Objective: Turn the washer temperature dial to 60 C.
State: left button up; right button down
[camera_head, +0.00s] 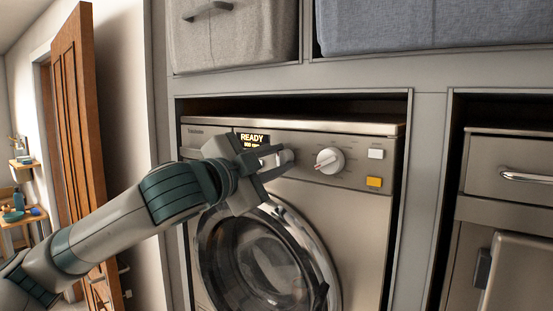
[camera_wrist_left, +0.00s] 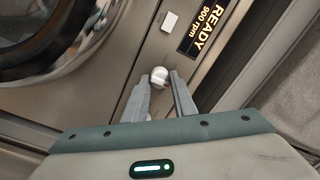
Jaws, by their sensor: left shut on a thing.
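The washer (camera_head: 345,222) stands in a cabinet bay with its control panel facing me. My left gripper (camera_head: 283,160) reaches the panel just right of the lit display. In the left wrist view, my left gripper (camera_wrist_left: 163,82) is shut on a small white knob (camera_wrist_left: 159,73), its two fingers at the knob's sides. A larger round white dial (camera_head: 329,160) with a red mark sits to the right, apart from the gripper. The markings are too small to read, so I cannot tell which one sets temperature. My right gripper is not in view.
The display (camera_head: 248,140) reads READY, with 900 rpm legible in the wrist view. A white button (camera_head: 375,154) and a yellow button (camera_head: 374,182) are at the panel's right. The round door (camera_head: 330,262) is below. Cabinet walls frame the washer closely.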

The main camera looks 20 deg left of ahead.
pick_arm(q)
jog(key=m+p, duration=0.1)
jog(key=m, duration=0.5)
jog(key=shift+f, duration=0.1)
jog(key=m+p, duration=0.1)
jog(key=m, duration=0.2)
jog(key=shift+h+p, duration=0.3)
jog(key=shift+h, duration=0.1)
jog(key=shift+f+m, duration=0.15)
jog(key=shift+m, duration=0.65)
jog(key=o, duration=0.9)
jog(key=shift+o, duration=0.7)
jog(key=shift+s, duration=0.1)
